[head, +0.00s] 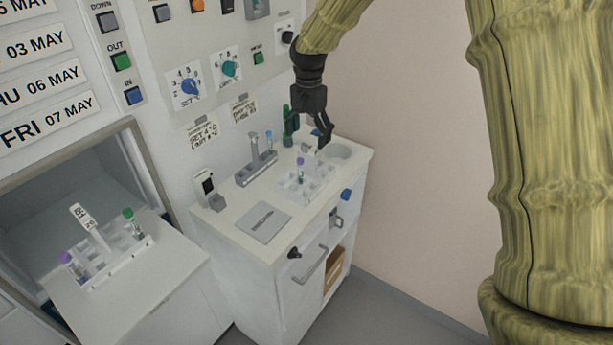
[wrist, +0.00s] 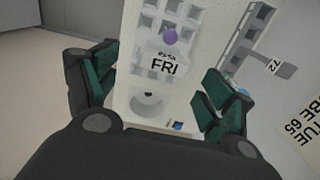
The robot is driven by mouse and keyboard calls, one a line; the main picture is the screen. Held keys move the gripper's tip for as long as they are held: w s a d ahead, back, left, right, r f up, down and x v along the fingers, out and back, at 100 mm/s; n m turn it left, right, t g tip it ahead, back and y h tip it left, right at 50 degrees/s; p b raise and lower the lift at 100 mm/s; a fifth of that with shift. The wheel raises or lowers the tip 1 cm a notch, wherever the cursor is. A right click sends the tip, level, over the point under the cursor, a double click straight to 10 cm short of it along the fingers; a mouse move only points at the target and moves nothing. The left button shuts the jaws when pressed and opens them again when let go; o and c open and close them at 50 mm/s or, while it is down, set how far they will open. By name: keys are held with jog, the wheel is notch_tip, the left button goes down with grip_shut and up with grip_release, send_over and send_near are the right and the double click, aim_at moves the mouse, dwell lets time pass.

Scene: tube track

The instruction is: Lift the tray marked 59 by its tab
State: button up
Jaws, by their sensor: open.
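No mark 59 is readable in either view. A white compartment tray (head: 291,190) with a purple-capped tube stands on the counter, and it shows at the top of the wrist view (wrist: 188,28). Its white tab (wrist: 165,65) reads FRI, with smaller unreadable print above. My gripper (head: 316,143) is over the counter near the tray's far end. In the wrist view my gripper (wrist: 158,98) is open and empty, with the tab between its fingers in the picture; no contact shows. Another white tray (head: 118,262) with an upright marked tab (head: 88,222) stands at left; its marking is unclear.
A grey rack (head: 257,167) stands at the counter's back, with a label 72 (wrist: 280,66) in the wrist view. A round recess (wrist: 148,107) lies beyond the tray. A flat grey plate (head: 264,222) lies in front. The panel wall (head: 160,110) rises behind.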

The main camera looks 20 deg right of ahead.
aim_at(306, 145)
jog(key=f, duration=0.2)
jog(key=w+f, duration=0.1)
jog(key=shift+a+f+p, duration=0.25)
jog(key=shift+a+p, duration=0.05)
jog(key=shift+a, duration=0.05)
jog(key=shift+s+d+f+p, duration=0.1)
jog(key=shift+s+f+p, duration=0.25)
jog(key=shift+p, duration=0.05)
jog(key=shift+f+p, duration=0.9)
jog(key=shift+f, duration=1.35)
jog(key=c, duration=1.2)
jog(key=shift+o, duration=0.2)
